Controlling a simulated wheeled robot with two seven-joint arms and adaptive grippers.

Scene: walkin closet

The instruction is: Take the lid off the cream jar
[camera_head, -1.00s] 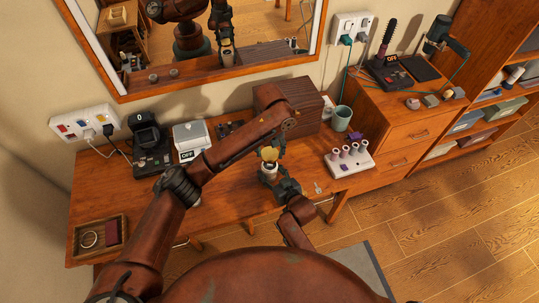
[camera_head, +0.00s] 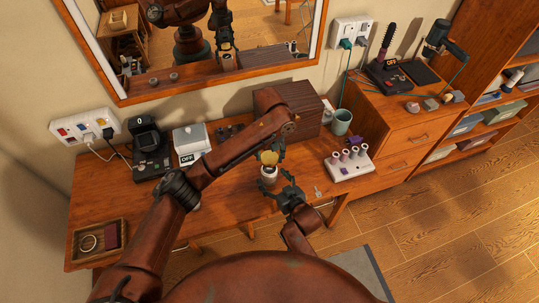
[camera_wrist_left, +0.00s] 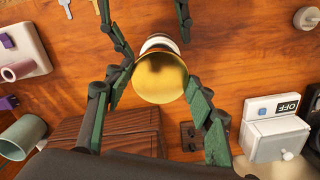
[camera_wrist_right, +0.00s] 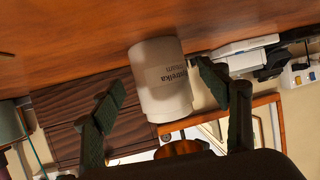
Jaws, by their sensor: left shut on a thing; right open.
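The white cream jar (camera_head: 268,174) stands upright on the dressing table; in the right wrist view the jar (camera_wrist_right: 160,80) shows upside down with dark lettering. The gold lid (camera_head: 268,157) is held above it, and the right wrist view shows a gap between the jar and the lid (camera_wrist_right: 182,149). My left gripper (camera_head: 274,151) is shut on the lid; in the left wrist view the lid (camera_wrist_left: 160,78) sits between its green fingers and partly hides the jar. My right gripper (camera_head: 284,188) is open and empty, just in front of and right of the jar, apart from it.
A brown wooden box (camera_head: 285,98) and a green mug (camera_head: 341,121) stand behind. A white holder with rollers (camera_head: 349,162) is to the right, near keys (camera_head: 318,191). A tray (camera_head: 98,240) lies at the left. Table left of the jar is clear.

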